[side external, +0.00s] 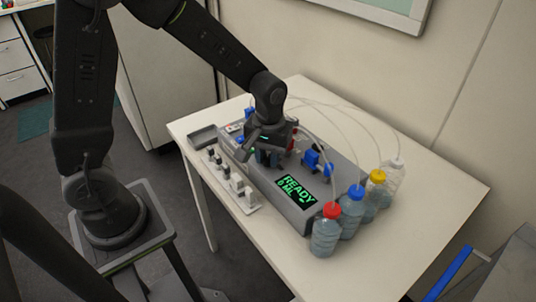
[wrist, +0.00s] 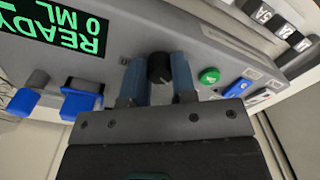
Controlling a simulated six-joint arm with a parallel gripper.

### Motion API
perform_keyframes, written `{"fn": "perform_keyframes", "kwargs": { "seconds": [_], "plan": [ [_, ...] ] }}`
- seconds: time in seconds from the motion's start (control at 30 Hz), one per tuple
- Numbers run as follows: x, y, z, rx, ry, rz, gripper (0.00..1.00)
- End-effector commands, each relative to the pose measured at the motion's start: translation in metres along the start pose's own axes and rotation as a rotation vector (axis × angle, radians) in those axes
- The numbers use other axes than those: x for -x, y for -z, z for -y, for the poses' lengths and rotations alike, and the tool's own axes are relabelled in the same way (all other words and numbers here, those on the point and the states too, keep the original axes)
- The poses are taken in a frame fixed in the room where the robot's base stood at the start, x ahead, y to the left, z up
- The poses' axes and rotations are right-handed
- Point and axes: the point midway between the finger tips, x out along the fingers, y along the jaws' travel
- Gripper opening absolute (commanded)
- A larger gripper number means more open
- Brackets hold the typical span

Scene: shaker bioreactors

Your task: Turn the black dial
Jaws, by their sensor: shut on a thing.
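The black dial (wrist: 160,68) is on the face of the grey bioreactor unit (wrist: 215,45), near the middle of the wrist view. My gripper (wrist: 160,75) is shut on it, with one blue-grey finger on each side. In the side external view my gripper (side external: 268,155) is low over the unit (side external: 325,160), and it hides the dial there. The unit's screen (side external: 297,190) reads READY and 0 ML in green. The dial's pointer mark is too small to read.
A green button (wrist: 209,76) and a blue switch (wrist: 237,88) sit beside the dial. Bottles with coloured caps (side external: 325,230) stand at the unit's right end, with tubes arching over it. The table's (side external: 425,180) right side is clear.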

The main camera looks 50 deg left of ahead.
Motion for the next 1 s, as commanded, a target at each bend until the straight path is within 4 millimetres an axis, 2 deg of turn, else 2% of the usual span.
{"fn": "perform_keyframes", "kwargs": {
  "seconds": [0.27,0.3,0.57,0.87,1.0],
  "plan": [
    [0.001,0.001,0.0,0.003,-0.002,-0.002,0.01],
    [0.001,0.001,0.0,0.003,-0.002,-0.002,0.26],
    [0.001,0.0,0.0,0.002,-0.001,-0.001,0.51],
    [0.003,0.001,0.0,0.001,-0.002,-0.002,0.51],
    [0.02,0.001,-0.001,0.001,-0.005,-0.006,0.51]
  ]
}}
